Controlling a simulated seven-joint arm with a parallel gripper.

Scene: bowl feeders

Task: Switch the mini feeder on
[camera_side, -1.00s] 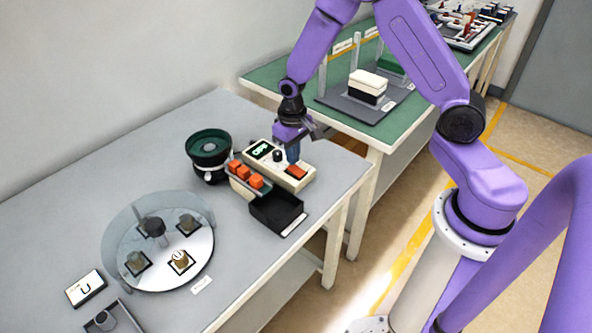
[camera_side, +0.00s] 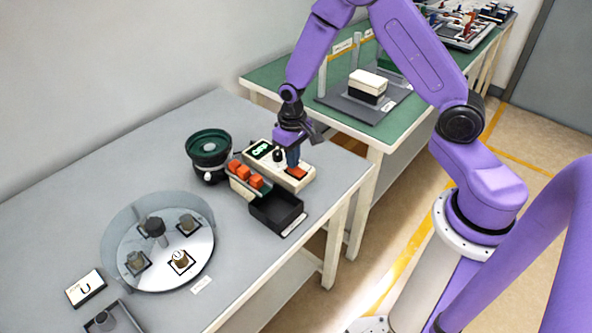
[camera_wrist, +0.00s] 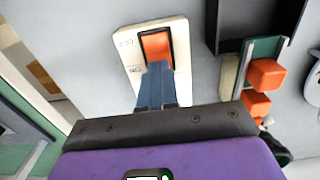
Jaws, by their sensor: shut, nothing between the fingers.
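The mini feeder's green bowl (camera_side: 209,146) stands on the grey table. Beside it is the cream control box (camera_side: 270,151) with a display that reads OFF, a black knob (camera_side: 279,155) and an orange rocker switch (camera_side: 297,173). In the wrist view the orange switch (camera_wrist: 156,46) shows in the cream panel. My gripper (camera_side: 294,166) points down, shut and empty, with its blue fingertips over the switch. In the wrist view the fingertips (camera_wrist: 157,70) overlap the switch's near end. I cannot tell whether they touch it.
A feeder track with several orange cubes (camera_side: 246,175) and a black bin (camera_side: 277,211) stand close to the box. A glass-walled round disc (camera_side: 195,253) with several parts is at the left. A green table (camera_side: 262,78) stands behind.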

